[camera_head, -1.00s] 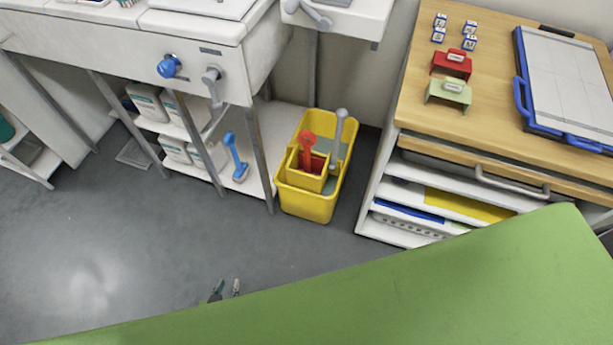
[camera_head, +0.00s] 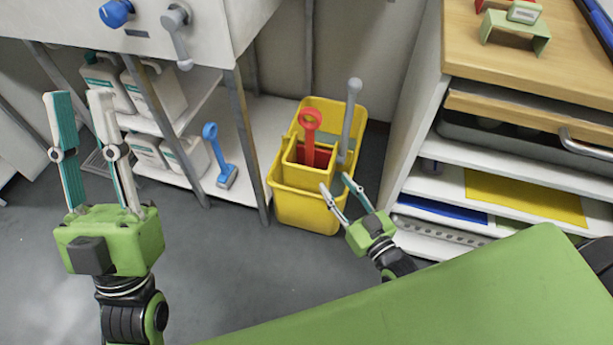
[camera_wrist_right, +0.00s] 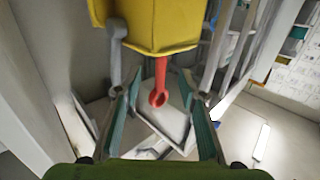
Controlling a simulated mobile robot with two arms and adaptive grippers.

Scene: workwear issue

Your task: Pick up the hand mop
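A yellow bucket (camera_head: 303,208) stands on the floor between the white shelf and the wooden-topped cabinet. A red ring-ended handle (camera_head: 310,126) and a grey handle (camera_head: 350,112) stick up from it; their lower ends are hidden, so I cannot tell which belongs to the hand mop. In the right wrist view the bucket (camera_wrist_right: 162,22) appears inverted, with the red handle (camera_wrist_right: 159,82) between my fingers in the picture and the grey handle (camera_wrist_right: 116,45) left of it. My right gripper (camera_head: 334,182) is open, at the bucket's front right side. My left gripper (camera_head: 76,94) is open and empty, at left.
The cabinet (camera_head: 412,125) stands close to the bucket's right, with open shelves. A white unit with a blue knob (camera_head: 116,13) is above the shelf. A green surface (camera_head: 430,295) fills the foreground.

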